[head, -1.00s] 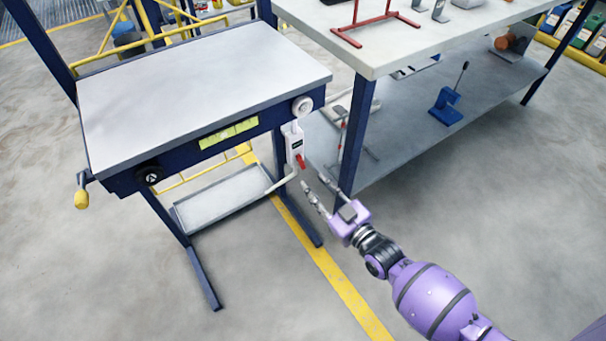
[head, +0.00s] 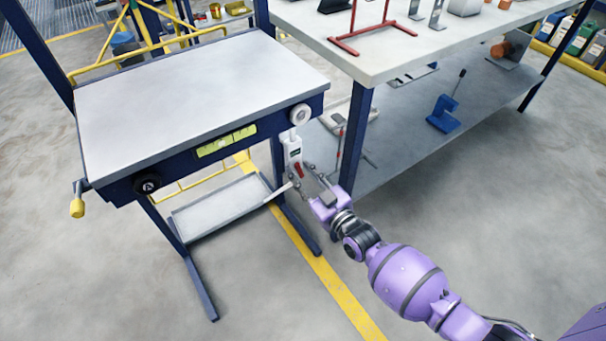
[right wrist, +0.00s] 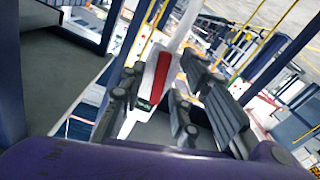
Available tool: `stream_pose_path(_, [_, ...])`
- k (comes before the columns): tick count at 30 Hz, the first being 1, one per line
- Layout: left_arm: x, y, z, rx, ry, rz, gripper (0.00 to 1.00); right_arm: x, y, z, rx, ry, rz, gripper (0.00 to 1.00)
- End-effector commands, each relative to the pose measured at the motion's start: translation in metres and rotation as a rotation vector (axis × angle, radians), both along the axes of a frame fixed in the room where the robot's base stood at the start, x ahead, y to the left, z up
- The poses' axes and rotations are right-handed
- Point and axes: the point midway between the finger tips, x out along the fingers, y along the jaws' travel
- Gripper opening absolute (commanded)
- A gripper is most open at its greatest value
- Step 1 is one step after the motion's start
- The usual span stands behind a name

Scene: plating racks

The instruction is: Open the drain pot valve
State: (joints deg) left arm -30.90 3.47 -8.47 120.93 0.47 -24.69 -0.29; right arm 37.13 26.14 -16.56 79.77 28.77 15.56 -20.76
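The drain pot (head: 293,150) is a small white body hanging under the right front corner of the workbench. Its red valve lever (head: 299,169) sits low on it, tilted. My right gripper (head: 308,180) is open, just below and right of the lever. In the right wrist view the red lever (right wrist: 158,76) and white pot (right wrist: 132,119) lie ahead, in line with the gap between the open fingers (right wrist: 150,105). I cannot tell whether the fingers touch the lever. My left gripper is not in view.
A white-topped table (head: 390,60) with a blue leg (head: 355,135) stands close on the right. The floor in front is clear.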

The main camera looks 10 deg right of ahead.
Motion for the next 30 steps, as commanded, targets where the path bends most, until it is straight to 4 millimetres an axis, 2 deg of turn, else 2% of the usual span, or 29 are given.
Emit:
stream_pose_path(2, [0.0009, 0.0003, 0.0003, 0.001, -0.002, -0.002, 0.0, -0.0001, 0.0001, 0.0002, 0.0, 0.0, 0.0, 0.27])
stream_pose_path(8, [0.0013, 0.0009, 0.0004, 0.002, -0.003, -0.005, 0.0, -0.0002, 0.0001, 0.0002, 0.0, 0.0, 0.0, 0.01])
stream_pose_path(14, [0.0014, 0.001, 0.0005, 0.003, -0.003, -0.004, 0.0, -0.0003, 0.0, 0.0002, 0.007, 0.002, 0.0, 0.0])
stream_pose_path(24, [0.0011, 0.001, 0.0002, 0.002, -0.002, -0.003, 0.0, -0.0008, 0.0009, -0.0001, 0.245, 0.09, 0.001, 0.0])
stream_pose_path(30, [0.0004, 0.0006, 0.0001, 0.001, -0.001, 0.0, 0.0, -0.0008, 0.001, -0.0001, 0.264, 0.096, 0.001, 0.0])
